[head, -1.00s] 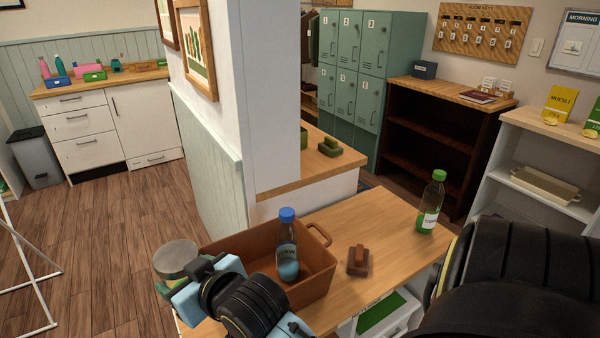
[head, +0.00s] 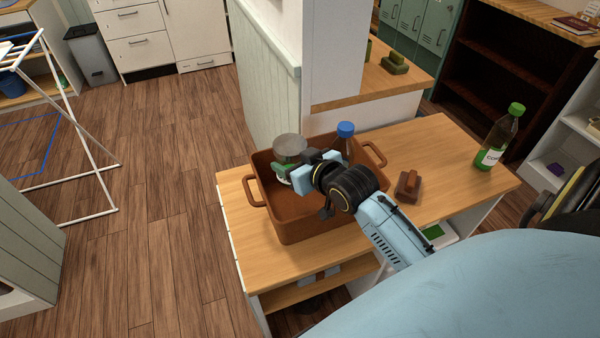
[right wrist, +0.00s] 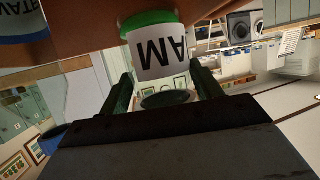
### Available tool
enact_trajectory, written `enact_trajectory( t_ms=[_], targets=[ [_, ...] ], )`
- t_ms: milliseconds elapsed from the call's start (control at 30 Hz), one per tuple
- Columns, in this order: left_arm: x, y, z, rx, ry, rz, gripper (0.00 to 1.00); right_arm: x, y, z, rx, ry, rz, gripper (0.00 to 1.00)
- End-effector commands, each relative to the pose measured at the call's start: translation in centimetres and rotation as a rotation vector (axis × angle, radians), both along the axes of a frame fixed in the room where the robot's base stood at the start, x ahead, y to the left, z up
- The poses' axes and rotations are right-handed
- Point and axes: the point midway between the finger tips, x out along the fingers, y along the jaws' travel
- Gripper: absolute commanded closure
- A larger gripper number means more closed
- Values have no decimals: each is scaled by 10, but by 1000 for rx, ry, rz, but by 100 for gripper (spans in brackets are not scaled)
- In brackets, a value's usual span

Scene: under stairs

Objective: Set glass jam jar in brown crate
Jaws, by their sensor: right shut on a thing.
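The glass jam jar (head: 290,146) has a grey lid; in the right wrist view its white label (right wrist: 158,58) reads upside down beside a green band. My right gripper (head: 296,172) is shut on the jar, one finger on each side. The jar is upright at the back left part of the brown crate (head: 302,229), within its outline in the head view. I cannot tell whether its base touches the crate floor. The crate stands on the wooden counter. The left gripper is not in view.
A blue-capped bottle (head: 346,132) stands in the crate, to the right of the jar and partly hidden by my gripper. A brown block with a handle (head: 408,186) and a green-capped bottle (head: 499,140) stand right of the crate. Counter (head: 452,150) between them is clear.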

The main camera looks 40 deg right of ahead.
Motion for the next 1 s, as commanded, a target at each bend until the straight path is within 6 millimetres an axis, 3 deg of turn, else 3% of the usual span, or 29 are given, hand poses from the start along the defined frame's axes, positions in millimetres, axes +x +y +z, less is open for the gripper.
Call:
enact_trajectory(
  t_ms=[500, 1000],
  targets=[
    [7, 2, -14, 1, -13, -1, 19, 0, 1, -54, -1, -3, 0, 69],
    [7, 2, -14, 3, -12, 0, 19, 0, 1, -61, 0, -3, 1, 69]
  ],
)
